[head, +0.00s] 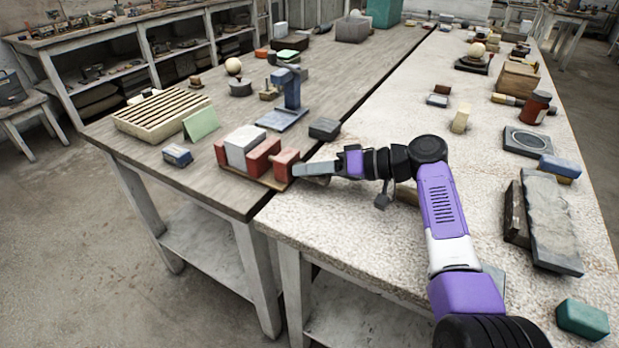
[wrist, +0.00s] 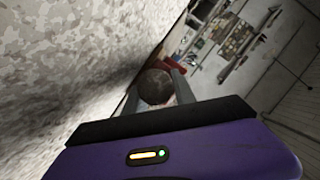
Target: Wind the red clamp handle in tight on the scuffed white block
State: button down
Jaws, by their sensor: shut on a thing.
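The clamp is on the wooden bench in the head view, with red jaws (head: 262,158) on a low wooden base. The white block (head: 244,145) sits between the red jaws; its scuffs are too small to make out. The red clamp handle (head: 284,162) is at the right end of the clamp. My gripper (head: 298,169) reaches it from the right and is shut on it. In the wrist view, a dark reddish-brown round end (wrist: 155,87) shows between my fingers, with a bit of red behind it. The exact contact is partly hidden.
A blue stand (head: 290,88) and a dark block (head: 324,129) are behind the clamp. A small blue box (head: 177,154), a green card (head: 201,123) and a slatted wooden rack (head: 162,112) are to its left. The speckled bench (head: 330,225) lies under my arm.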

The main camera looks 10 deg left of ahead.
jog(key=shift+f+m+g+y+b, duration=0.2)
jog(key=shift+m+g+y+b, duration=0.2)
jog(key=shift+m+b, duration=0.45)
jog(key=c, duration=1.3)
grip_release()
jog(key=shift+r, duration=0.1)
jog(key=shift+r, duration=0.15)
notch_tip(320, 180, up, 20)
jog(key=p, duration=0.2)
